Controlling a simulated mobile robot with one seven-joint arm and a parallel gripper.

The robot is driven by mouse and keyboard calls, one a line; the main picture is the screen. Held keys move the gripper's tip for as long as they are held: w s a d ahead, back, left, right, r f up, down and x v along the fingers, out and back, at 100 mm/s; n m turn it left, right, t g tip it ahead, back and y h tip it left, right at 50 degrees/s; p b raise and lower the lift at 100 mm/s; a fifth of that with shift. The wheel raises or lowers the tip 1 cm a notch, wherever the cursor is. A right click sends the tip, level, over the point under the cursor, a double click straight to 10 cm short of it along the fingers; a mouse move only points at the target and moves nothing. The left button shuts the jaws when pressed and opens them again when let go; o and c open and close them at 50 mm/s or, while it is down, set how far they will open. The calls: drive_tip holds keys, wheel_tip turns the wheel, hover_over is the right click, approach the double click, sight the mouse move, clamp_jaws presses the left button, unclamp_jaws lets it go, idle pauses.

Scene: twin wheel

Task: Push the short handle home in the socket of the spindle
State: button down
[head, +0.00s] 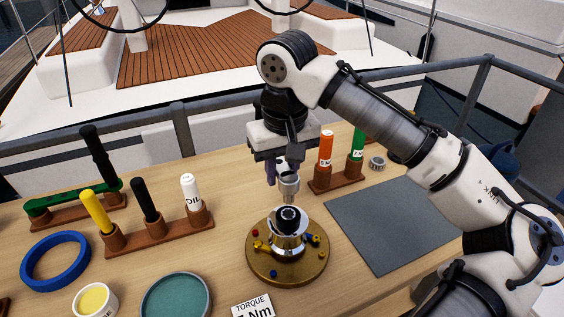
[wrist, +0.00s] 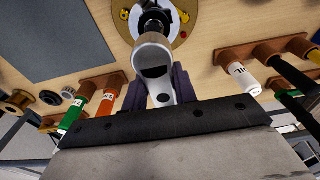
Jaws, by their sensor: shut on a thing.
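My gripper (head: 283,172) points down over the spindle (head: 288,242), its dark purple fingers shut on a short silver metal piece (head: 289,187) with a rounded, hollow-looking end. In the wrist view the silver piece (wrist: 155,62) sits between the fingers. It looks like the short handle, but I cannot be sure. The spindle stands upright on a round brass base (head: 262,271), with a black ring-shaped top (head: 288,216). In the head view the silver piece appears just above this top, with a small gap. The inside of the socket is not clearly visible.
A wooden rack (head: 172,232) with yellow, black and white handles stands left. Another rack (head: 338,180) with orange and green handles stands behind right. A grey mat (head: 390,225) lies right. A blue ring (head: 55,262), a teal dish (head: 177,298) and a torque card (head: 253,307) are in front.

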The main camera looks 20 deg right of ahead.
drive_tip(key=shift+f+b, duration=0.4)
drive_tip(key=shift+f, duration=0.65)
drive_tip(key=shift+p, duration=1)
idle(0.8)
drive_tip(key=shift+f+b, duration=1)
drive_tip(key=shift+f, duration=0.95)
drive_tip(key=c, duration=1)
unclamp_jaws()
drive_tip(key=shift+c, duration=0.2)
drive_tip(key=r, duration=0.4)
drive_tip(key=s+r, duration=0.1)
drive_tip(key=r, duration=0.9)
drive_tip(key=shift+s, duration=0.15)
